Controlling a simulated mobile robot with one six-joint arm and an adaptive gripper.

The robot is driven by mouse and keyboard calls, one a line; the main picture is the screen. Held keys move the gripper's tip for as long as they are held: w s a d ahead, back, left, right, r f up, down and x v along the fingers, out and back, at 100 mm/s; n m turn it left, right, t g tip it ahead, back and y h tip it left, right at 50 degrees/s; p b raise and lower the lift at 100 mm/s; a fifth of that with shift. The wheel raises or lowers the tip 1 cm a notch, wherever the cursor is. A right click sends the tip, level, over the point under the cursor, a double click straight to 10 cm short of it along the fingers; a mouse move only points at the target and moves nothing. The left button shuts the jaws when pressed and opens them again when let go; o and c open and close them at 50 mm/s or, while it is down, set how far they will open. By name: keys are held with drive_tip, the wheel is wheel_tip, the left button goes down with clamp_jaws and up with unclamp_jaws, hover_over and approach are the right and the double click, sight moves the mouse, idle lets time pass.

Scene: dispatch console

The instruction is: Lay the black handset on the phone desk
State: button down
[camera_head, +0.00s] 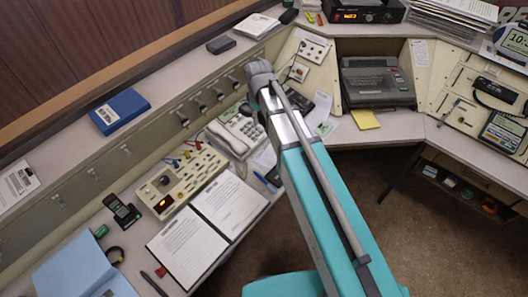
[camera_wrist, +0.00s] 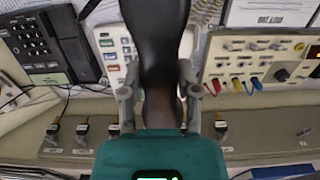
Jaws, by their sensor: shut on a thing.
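A black handset (camera_wrist: 158,35) fills the middle of the wrist view, its upper end cut off by the frame. My gripper (camera_wrist: 158,92) is shut on it, a grey finger on each side. In the head view my arm covers the gripper and most of what it holds. The phone desk (camera_head: 150,228) runs along the left wall. A white desk phone (camera_head: 238,132) stands on it beside my arm's end; its keypad also shows behind the handset in the wrist view (camera_wrist: 109,52). I cannot tell the gap between handset and desk.
A black keypad phone (camera_wrist: 45,45) lies left of the white phone. A switch panel (camera_head: 178,182) with coloured plugs, open papers (camera_head: 228,203) and a radio in its holder (camera_head: 122,210) crowd the left desk. A typewriter-like machine (camera_head: 376,82) stands at the back.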

drive_tip(key=shift+a, duration=0.1)
drive_tip(key=shift+s, duration=0.1)
drive_tip(key=shift+s+d+f+m+b, duration=0.4)
drive_tip(key=shift+s+d+m, duration=0.1)
drive_tip(key=shift+m, duration=0.2)
drive_tip(key=s+d+f+m+b, duration=0.3)
drive_tip(key=s+m, duration=0.2)
drive_tip(key=m, duration=0.3)
drive_tip(key=s+d+f+m+g+y+b, duration=0.1)
drive_tip(key=s+d+f+m+b, duration=0.2)
drive_tip(key=m, duration=0.5)
drive_tip(key=shift+s+d+f+m+b, duration=0.35)
drive_tip(key=shift+s+d, duration=0.4)
drive_tip(key=shift+s, duration=0.35)
drive_tip(key=shift+w, duration=0.1)
drive_tip(key=w+a+f+b, duration=0.1)
drive_tip(key=w+f+b, duration=0.2)
drive_tip(key=w, duration=0.1)
drive_tip(key=w+a+f+b, duration=0.2)
drive_tip(key=w+f+b, duration=0.1)
drive_tip(key=w, duration=0.1)
drive_tip(key=w+a+f+b, duration=0.2)
drive_tip(key=w+f+b, duration=0.1)
drive_tip(key=w, duration=0.1)
drive_tip(key=shift+a, duration=0.25)
drive_tip(key=shift+r, duration=0.1)
